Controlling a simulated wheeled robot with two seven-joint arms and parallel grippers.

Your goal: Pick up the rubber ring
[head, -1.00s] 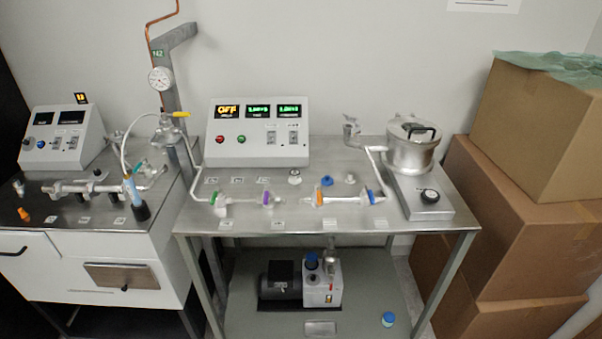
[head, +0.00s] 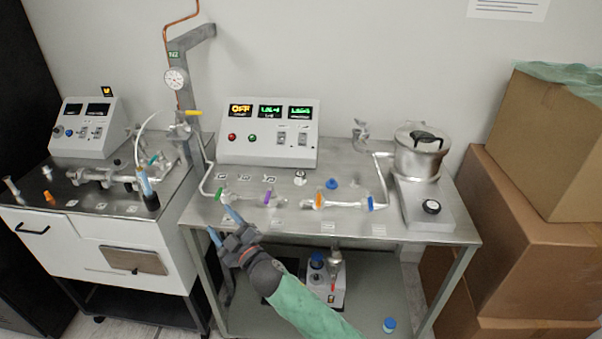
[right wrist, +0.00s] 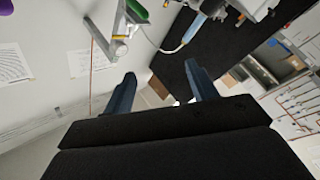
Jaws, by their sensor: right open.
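I cannot make out the rubber ring for certain. A small round white piece with a dark top (head: 300,177) stands on the steel table behind the pipe line and may carry it. My right gripper (head: 222,222) is open and empty at the table's front left edge, in front of the pipe line and apart from that piece. In the right wrist view my right gripper's two blue-grey fingers (right wrist: 160,78) are spread with nothing between them. My left gripper is not in view.
The pipe line has green (head: 218,194), purple (head: 267,197), orange (head: 319,200) and blue (head: 370,203) parts. A blue piece (head: 332,183) sits behind it. A control box (head: 268,133) stands at the back, a metal pot (head: 417,160) at the right, cardboard boxes (head: 510,240) beyond.

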